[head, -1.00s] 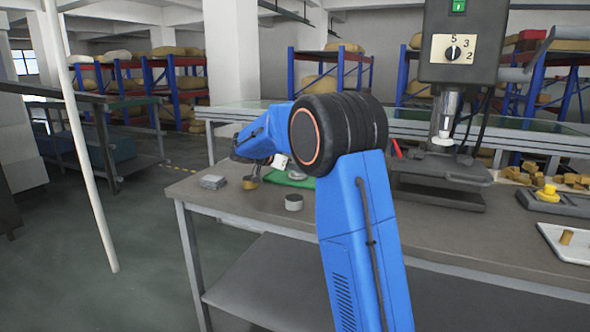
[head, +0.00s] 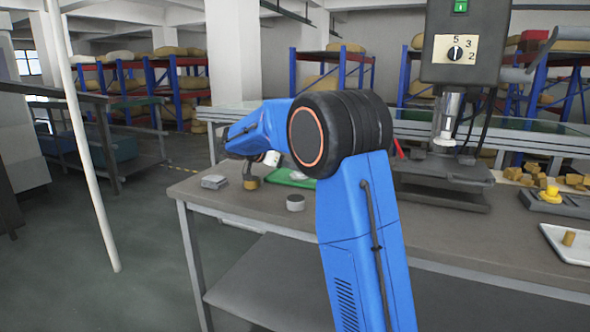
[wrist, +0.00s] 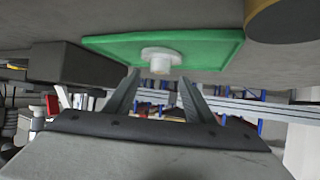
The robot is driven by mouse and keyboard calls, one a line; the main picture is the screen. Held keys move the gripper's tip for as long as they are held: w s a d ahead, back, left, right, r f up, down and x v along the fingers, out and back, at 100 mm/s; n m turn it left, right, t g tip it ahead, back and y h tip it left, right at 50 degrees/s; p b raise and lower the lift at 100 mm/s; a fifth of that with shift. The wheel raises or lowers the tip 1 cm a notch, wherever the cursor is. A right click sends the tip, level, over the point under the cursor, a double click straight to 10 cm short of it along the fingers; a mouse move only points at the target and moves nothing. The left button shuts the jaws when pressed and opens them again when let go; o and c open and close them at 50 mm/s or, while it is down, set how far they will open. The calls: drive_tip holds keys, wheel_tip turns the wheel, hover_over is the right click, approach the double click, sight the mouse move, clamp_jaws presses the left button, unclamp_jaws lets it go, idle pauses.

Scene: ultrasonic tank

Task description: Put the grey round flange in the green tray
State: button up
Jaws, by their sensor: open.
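The grey round flange (wrist: 160,57) shows pale in the wrist view, a disc with a short round stub, and rests on the green tray (wrist: 105,46). In the head view the green tray (head: 303,184) lies on the bench behind my arm, partly hidden by it, and a small pale spot on it looks like the flange. My gripper (wrist: 159,78) is open and empty. Its two fingers point toward the tray, with the flange ahead of the tips, between them in the picture and apart from them. In the head view the fingers are hard to make out.
A brass-coloured cylinder (head: 250,183) stands left of the tray. A grey cylinder (head: 295,203) stands in front of it, and a metal block (head: 214,182) lies near the bench's left end. A press (head: 440,180) stands to the right, with a white tray (head: 566,242) beyond.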

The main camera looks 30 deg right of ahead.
drive_tip(key=v, duration=0.7)
drive_tip(key=shift+s+a+r, duration=0.1)
drive_tip(key=shift+a, duration=0.1)
